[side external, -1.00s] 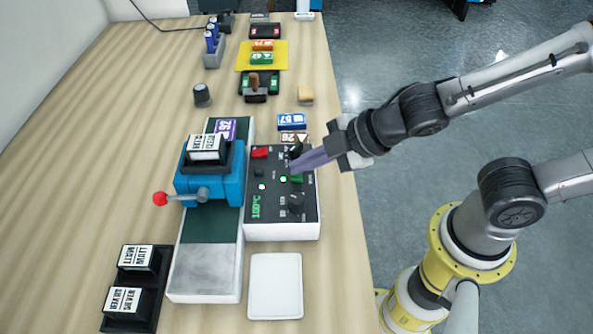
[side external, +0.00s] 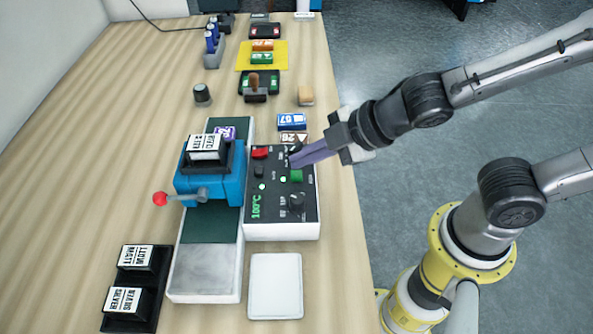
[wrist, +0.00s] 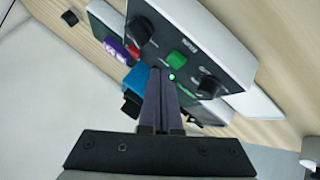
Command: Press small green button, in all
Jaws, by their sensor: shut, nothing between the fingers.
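The small green button (side external: 296,176) is on the dark top of the control panel (side external: 268,212), beside a lit green lamp. It also shows in the wrist view (wrist: 180,60), clear of the fingers. My gripper (side external: 292,162) is shut and empty. Its purple-grey fingertips are over the panel, just behind the green button in the side view. In the wrist view the fingertips (wrist: 161,71) point toward the panel beside the lamp. I cannot tell whether they touch the panel.
A red switch (side external: 260,152) and black knobs (side external: 297,201) are on the same panel. The blue press (side external: 210,180) with a red-tipped lever stands left of it. A white pad (side external: 275,286) lies in front. Several stamps and blocks are further back.

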